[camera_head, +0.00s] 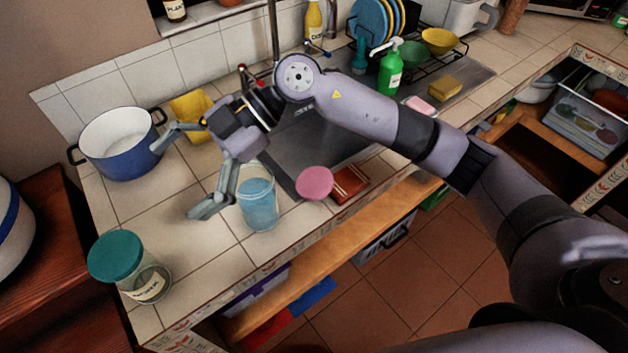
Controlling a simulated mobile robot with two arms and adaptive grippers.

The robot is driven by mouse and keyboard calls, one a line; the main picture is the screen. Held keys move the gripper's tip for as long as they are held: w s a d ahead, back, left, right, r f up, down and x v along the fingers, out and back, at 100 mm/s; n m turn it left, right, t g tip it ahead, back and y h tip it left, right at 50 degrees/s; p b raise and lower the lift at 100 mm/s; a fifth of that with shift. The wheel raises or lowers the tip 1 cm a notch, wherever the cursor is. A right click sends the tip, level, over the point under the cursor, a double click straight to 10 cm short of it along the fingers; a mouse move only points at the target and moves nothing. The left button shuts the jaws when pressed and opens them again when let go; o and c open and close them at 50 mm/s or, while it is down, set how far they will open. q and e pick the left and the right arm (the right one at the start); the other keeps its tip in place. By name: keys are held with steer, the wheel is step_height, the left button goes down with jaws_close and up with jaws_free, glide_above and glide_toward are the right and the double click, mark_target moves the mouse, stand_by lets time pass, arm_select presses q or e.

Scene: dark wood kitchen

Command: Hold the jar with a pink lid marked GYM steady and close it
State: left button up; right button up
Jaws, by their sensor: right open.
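An open clear bluish jar (259,205) stands upright on the tiled counter, left of the pink lid; no GYM marking is readable on it. The round pink lid (314,183) is apart from the jar, at the counter's front beside a reddish-brown block. My right gripper (176,180) is open and empty over the counter, its fingers spread toward the left. One finger is close to the jar's left side; I cannot tell whether it touches. My left gripper is not in view.
A teal-lidded jar (118,262) stands at the front left, a blue pot (120,160) behind it. A yellow object (193,112) is behind my gripper. The reddish-brown block (349,184) lies near the front edge. The sink (300,155) is behind. Bare tiles lie left of the jar.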

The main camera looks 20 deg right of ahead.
steer(key=w+d+m+t+h, duration=0.1)
steer(key=w+d+m+h, duration=0.1)
steer(key=d, duration=0.5)
steer(key=w+d+f+m+h, duration=0.1)
steer(key=w+d+m+h, duration=0.2)
steer(key=d+h, duration=0.3)
steer(key=w+d+f+m+t+h, duration=0.1)
steer(key=w+d+h, duration=0.3)
steer(key=d, duration=0.6)
steer(key=shift+w+d+m+t+h, duration=0.2)
steer(key=shift+m+t+h, duration=0.15)
steer(key=shift+m, duration=0.35)
steer(key=shift+f, duration=0.15)
steer(key=p, duration=0.4)
glide_above(314, 180)
step_height(314, 180, down, 11)
steer(key=shift+f, duration=0.6)
